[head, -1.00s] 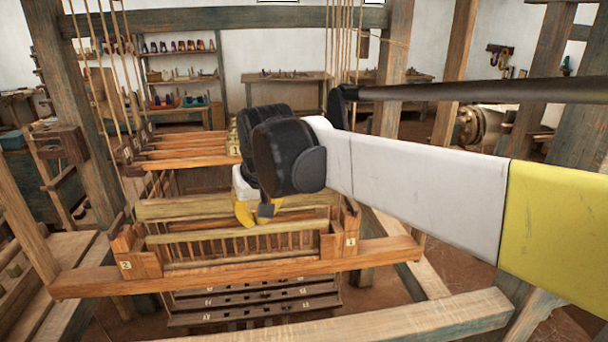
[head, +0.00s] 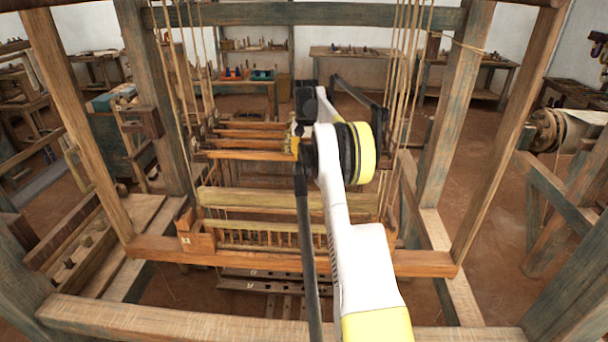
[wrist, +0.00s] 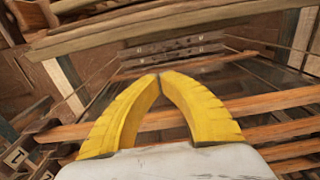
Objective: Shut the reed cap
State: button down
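The loom's batten shows in the head view, with a wooden sill (head: 215,254) and a numbered end block (head: 196,240) at the left. A row of thin reed bars (head: 262,238) stands above the sill. Two pale bars lie above it: a lower one, and a thicker upper one (head: 255,199) that looks like the reed cap. My arm covers their right part. A pale bar (wrist: 165,33) also crosses the top of the wrist view. My gripper (wrist: 160,77) has its yellow fingertips together with nothing visible between them, apart from that bar. The head view hides the fingers.
Orange-brown heald shafts (head: 250,140) lie behind the batten, and they also cross the wrist view (wrist: 270,131). Taut cords hang at both sides. Posts and a thick front beam (head: 150,315) frame the loom. Dark numbered slats (head: 262,285) lie below.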

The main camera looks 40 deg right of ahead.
notch_tip(320, 180, down, 10)
jog(key=s+a+r, duration=0.1)
jog(key=s+a, duration=0.1)
jog(key=shift+s+a+r, duration=0.15)
jog(key=shift+a+r, duration=0.2)
jog(key=shift+a, duration=0.05)
jog(key=shift+a+r, duration=0.1)
jog(key=shift+s+a+r+h+b, duration=0.2)
jog(key=shift+h+b, duration=0.1)
jog(key=shift+b, duration=0.1)
